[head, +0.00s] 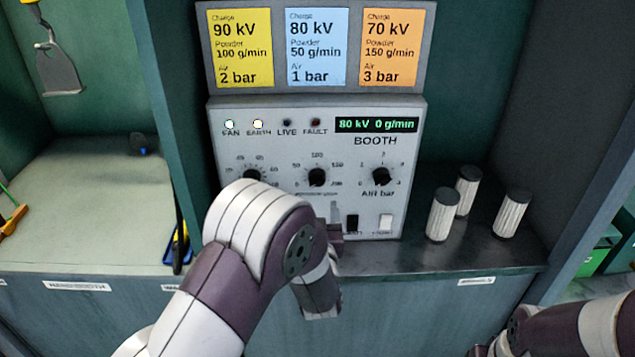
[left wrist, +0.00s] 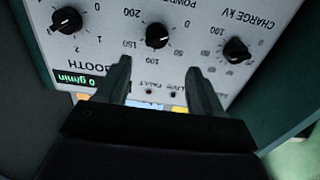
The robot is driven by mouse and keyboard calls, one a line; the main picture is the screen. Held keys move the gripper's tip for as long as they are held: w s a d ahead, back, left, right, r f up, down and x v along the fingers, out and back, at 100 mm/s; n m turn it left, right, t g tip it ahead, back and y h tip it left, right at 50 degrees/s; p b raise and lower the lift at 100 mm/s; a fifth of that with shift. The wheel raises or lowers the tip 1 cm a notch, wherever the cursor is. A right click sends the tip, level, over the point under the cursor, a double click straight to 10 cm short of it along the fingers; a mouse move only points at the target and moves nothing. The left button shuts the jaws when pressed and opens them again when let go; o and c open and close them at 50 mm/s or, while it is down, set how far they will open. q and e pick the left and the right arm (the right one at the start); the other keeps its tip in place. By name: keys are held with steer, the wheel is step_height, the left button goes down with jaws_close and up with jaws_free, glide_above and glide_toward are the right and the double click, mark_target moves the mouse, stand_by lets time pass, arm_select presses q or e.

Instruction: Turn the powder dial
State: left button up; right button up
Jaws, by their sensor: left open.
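The powder dial (head: 317,177) is the black middle knob on the grey booth panel (head: 290,150). The panel display (head: 376,125) reads 80 kV and 0 g/min. In the left wrist view, which is upside down, the powder dial (left wrist: 157,36) stands just beyond and between the fingertips of my left gripper (left wrist: 159,66). The gripper is open, with nothing between its fingers. In the head view my left arm covers the panel's lower left and most of this gripper. My right arm shows only at the lower right, with its gripper out of frame.
The charge dial (head: 252,175) and air dial (head: 382,176) flank the powder dial. A black switch (head: 351,224) and white switch (head: 386,222) sit below. Three setting cards, the middle blue (head: 316,47), hang above. Ribbed cylinders (head: 440,214) stand right of the panel.

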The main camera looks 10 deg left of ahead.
mark_target(317, 182)
arm_select(q)
steer(key=x, duration=0.5)
steer(key=p+x, duration=0.1)
steer(key=x, duration=0.4)
steer(key=shift+w+d+f, duration=0.1)
steer(key=shift+d, duration=0.15)
steer(key=shift+w, duration=0.2)
steer(key=c, duration=1)
